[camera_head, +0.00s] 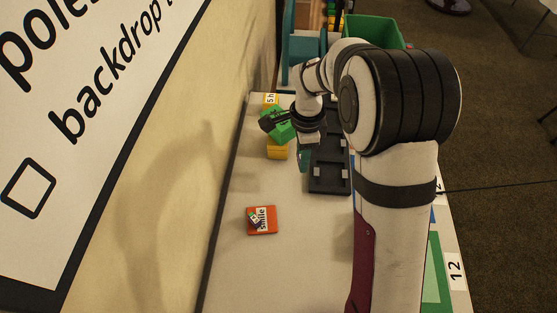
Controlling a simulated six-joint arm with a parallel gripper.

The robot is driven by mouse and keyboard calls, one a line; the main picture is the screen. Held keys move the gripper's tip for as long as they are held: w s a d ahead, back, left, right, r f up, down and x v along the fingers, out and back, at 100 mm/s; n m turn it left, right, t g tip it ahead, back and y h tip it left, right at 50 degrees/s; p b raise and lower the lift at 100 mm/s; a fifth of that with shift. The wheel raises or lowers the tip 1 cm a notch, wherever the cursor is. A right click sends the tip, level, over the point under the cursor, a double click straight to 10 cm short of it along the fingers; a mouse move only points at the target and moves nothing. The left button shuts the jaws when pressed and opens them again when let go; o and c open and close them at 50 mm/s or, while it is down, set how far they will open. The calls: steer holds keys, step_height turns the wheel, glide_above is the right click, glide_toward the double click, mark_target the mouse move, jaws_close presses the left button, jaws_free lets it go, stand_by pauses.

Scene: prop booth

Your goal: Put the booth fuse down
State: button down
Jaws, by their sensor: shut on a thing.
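My gripper (306,146) points down beside the left edge of a long black tray (330,183). It is shut on a small dark green piece (304,160), which seems to be the booth fuse. The piece is small and partly hidden by my gripper, and I cannot tell whether it touches the table. The black tray has raised edges and a few small light grey pads.
A bright green block (283,131) and a yellow block (277,153) are left of my gripper. A green bin (373,30) is at the back. The table's near left (285,275) is clear.

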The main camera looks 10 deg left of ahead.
steer(key=s+d+r+n, duration=0.2)
steer(key=s+d+n, duration=0.25)
steer(key=s, duration=0.35)
steer(key=n, duration=0.2)
glide_above(268, 215)
steer(key=f, duration=0.7)
steer(key=shift+d+f, duration=0.2)
steer(key=shift+d, duration=0.05)
steer(key=f, duration=0.4)
steer(key=shift+a+f, duration=0.1)
steer(key=shift+a, duration=0.1)
steer(key=shift+f, duration=0.15)
steer(key=c, duration=0.5)
jaws_free()
